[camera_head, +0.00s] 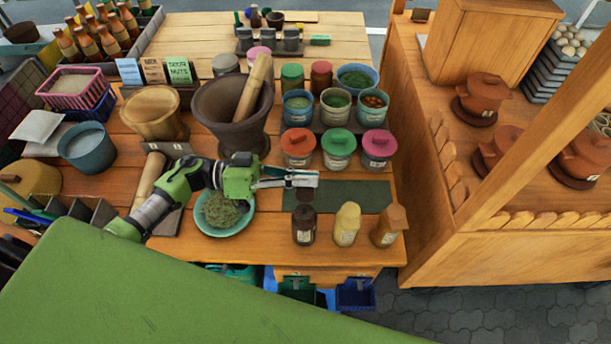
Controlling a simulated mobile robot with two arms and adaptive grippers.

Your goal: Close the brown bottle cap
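The dark brown bottle (304,226) stands upright near the table's front edge, left of a yellow bottle. The dark brown cap (305,194) shows just above the bottle's top in the picture, directly under the fingertips of my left gripper (300,179). The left gripper reaches in from the left over the dark green mat, and its fingers look closed on the top of the cap. The fingers partly hide the cap. I cannot tell whether the cap touches the bottle's neck. My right gripper is not in view.
A yellow bottle (347,224) and an orange-brown bottle (389,225) stand just right. Lidded jars (338,148) stand behind the green mat (352,195). A bowl of herbs (225,229) lies under my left arm, with a mortar (229,116) behind. The mat's right part is clear.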

